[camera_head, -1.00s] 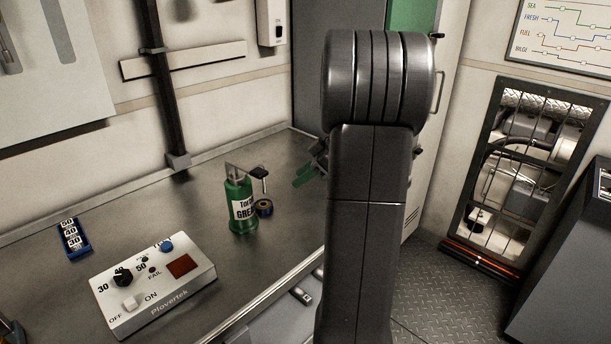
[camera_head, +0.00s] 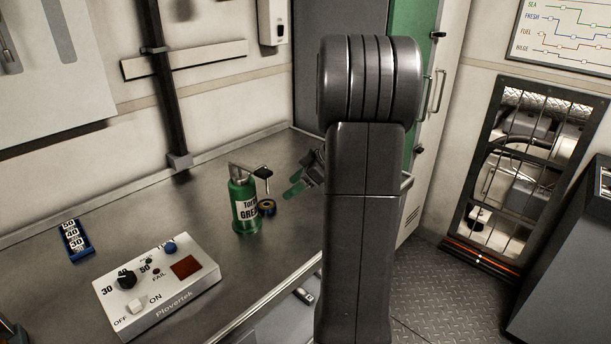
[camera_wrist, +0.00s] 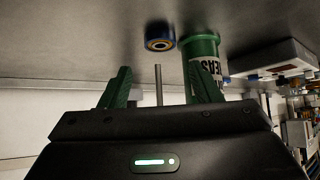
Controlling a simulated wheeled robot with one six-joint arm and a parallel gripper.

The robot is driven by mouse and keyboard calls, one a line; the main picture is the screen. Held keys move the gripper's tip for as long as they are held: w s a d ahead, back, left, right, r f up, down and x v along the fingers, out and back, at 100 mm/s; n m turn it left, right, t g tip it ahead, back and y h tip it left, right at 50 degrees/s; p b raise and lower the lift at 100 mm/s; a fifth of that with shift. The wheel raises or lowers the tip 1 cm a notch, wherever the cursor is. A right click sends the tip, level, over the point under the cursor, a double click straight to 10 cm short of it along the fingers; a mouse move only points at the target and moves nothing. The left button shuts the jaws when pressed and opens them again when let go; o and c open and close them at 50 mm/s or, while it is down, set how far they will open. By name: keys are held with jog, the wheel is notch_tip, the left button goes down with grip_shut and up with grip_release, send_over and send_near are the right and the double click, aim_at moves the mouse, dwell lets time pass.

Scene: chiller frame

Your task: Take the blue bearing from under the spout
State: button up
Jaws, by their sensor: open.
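The blue bearing (camera_head: 267,208) is a small ring lying on the steel bench beside the green grease dispenser (camera_head: 241,192), below its thin spout (camera_head: 267,186). In the wrist view, which is upside down, the bearing (camera_wrist: 160,43) shows a blue rim and a tan inner ring. A thin grey rod, apparently the spout (camera_wrist: 158,80), points toward it. My gripper (camera_wrist: 162,85) is open and empty; bearing and rod appear between its green fingers, with the bearing beyond the tips. In the head view my gripper (camera_head: 293,190) is right of the bearing, partly hidden by my arm.
A white control box (camera_head: 155,287) with knobs and a small blue tray (camera_head: 76,240) with number tiles stand on the bench to the left. The dispenser stands close to the bearing. The bench (camera_head: 170,215) behind the control box is clear. A tall cabinet (camera_head: 425,120) stands at the back right.

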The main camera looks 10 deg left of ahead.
aim_at(270, 204)
jog(key=p+x, duration=0.1)
jog(key=x, duration=0.8)
jog(key=c, duration=0.8)
jog(key=shift+d+f, duration=0.1)
